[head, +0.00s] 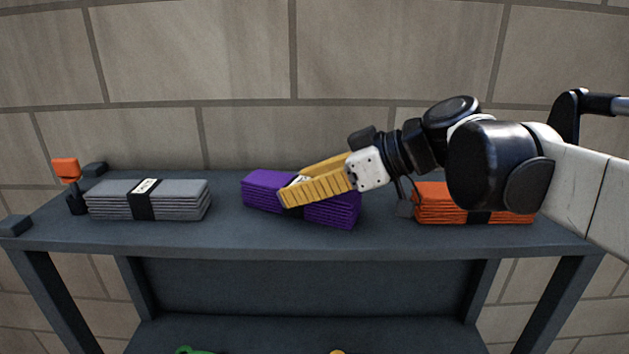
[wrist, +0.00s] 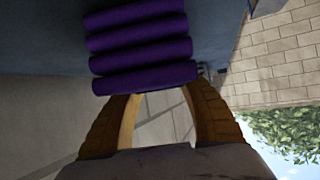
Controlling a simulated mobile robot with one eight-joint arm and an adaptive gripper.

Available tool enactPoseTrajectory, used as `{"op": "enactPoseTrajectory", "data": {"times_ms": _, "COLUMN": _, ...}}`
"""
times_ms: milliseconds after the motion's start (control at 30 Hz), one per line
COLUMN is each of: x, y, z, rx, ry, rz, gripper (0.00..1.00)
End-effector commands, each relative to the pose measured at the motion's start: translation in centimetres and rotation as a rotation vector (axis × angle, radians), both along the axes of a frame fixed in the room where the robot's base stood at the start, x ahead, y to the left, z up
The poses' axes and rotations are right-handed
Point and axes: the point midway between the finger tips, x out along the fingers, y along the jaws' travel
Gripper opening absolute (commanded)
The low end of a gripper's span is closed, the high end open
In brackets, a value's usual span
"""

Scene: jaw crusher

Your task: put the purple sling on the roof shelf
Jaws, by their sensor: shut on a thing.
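The purple sling (head: 333,208) is a folded stack with a dark band and lies on the grey shelf top (head: 240,236), turned a little askew. Whether it touches the shelf or is just clear of it I cannot tell. My gripper (head: 288,196), with yellow fingers, is shut on the sling's middle in the head view. In the wrist view the sling's folds (wrist: 143,45) fill the upper part, and the yellow fingers (wrist: 160,108) reach up to them. The fingertips are hidden behind the folds. No shelf named as a roof shelf can be made out.
A grey folded sling (head: 180,199) lies to the left, with an orange-topped post (head: 66,170) beside it. An orange folded sling (head: 455,203) lies to the right, partly behind my arm. A lower shelf (head: 300,335) is below. A block wall (head: 200,55) stands behind.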

Motion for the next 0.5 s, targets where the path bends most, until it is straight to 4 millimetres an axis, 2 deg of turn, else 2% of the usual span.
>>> {"op": "enactPoseTrajectory", "data": {"times_ms": 67, "x": 0.00, "y": 0.00, "z": -0.26, "rx": 0.001, "ry": 0.000, "rz": 0.000, "gripper": 0.07}}
{"op": "enactPoseTrajectory", "data": {"times_ms": 100, "x": 0.01, "y": 0.00, "z": -0.21, "rx": 0.000, "ry": 0.000, "rz": 0.000, "gripper": 0.60}}
{"op": "enactPoseTrajectory", "data": {"times_ms": 133, "x": 0.01, "y": 0.00, "z": -0.18, "rx": 0.000, "ry": 0.000, "rz": 0.000, "gripper": 0.68}}
{"op": "enactPoseTrajectory", "data": {"times_ms": 500, "x": -0.04, "y": -0.14, "z": 0.19, "rx": 0.000, "ry": 0.000, "rz": -0.001, "gripper": 0.68}}
